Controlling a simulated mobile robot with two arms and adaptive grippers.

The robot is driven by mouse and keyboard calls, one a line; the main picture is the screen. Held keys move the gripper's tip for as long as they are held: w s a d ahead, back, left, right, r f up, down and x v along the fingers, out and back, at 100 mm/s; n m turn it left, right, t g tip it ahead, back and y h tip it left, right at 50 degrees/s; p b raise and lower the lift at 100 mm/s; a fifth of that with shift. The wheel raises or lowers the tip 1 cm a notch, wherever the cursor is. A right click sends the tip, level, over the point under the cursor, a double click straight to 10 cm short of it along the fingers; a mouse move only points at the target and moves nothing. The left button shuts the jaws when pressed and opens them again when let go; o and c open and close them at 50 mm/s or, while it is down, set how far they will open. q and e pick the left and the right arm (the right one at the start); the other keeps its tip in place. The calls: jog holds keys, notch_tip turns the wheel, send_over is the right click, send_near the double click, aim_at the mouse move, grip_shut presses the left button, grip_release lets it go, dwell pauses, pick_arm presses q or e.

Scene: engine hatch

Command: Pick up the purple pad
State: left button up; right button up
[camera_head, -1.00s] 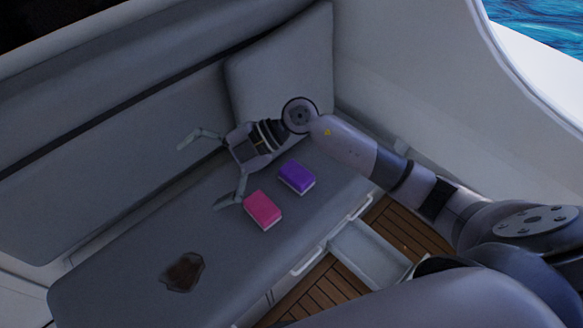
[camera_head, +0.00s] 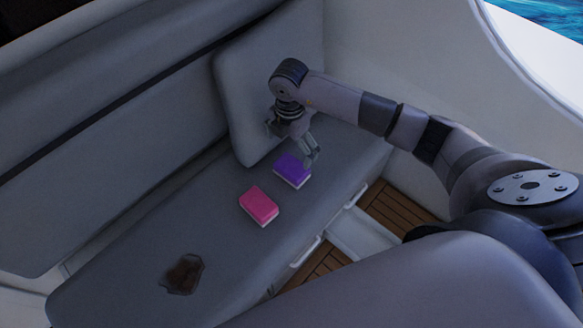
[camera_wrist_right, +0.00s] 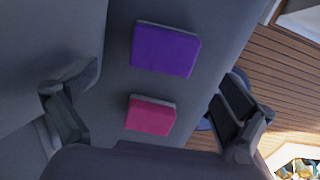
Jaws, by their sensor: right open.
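The purple pad (camera_head: 291,169) lies flat on the grey seat cushion, with a pale layer under its purple top. It also shows in the right wrist view (camera_wrist_right: 165,49), beyond the fingertips. The pink pad (camera_head: 259,205) lies apart from it, nearer the brown stain, and shows in the wrist view (camera_wrist_right: 150,116). My right gripper (camera_head: 292,143) is open and empty, with its fingers pointing down above the purple pad and one finger by the pad's right corner. In the wrist view the open fingers (camera_wrist_right: 155,82) stand wide on either side. My left gripper is not in view.
A brown stain (camera_head: 184,274) marks the seat cushion (camera_head: 130,275). A grey back pillow (camera_head: 245,95) leans at the seat's far corner, close behind my right gripper. Wooden flooring (camera_head: 400,208) and a white step lie below the seat's front edge.

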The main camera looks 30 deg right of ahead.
aim_at(291, 166)
notch_tip(291, 166, down, 3)
jog(key=shift+f, duration=0.1)
jog(key=shift+s+f+p, duration=0.2)
jog(key=shift+f+p, duration=0.05)
jog(key=shift+f, duration=1.05)
jog(key=shift+s+f+p, duration=0.15)
jog(key=shift+f+p, duration=0.1)
jog(key=shift+f, duration=1.05)
jog(key=shift+c, duration=0.4)
jog(key=c, duration=1.1)
jog(key=shift+r, duration=0.1)
jog(key=shift+c, duration=0.2)
notch_tip(291, 166, up, 20)
jog(key=b, duration=0.1)
jog(key=shift+d, duration=0.1)
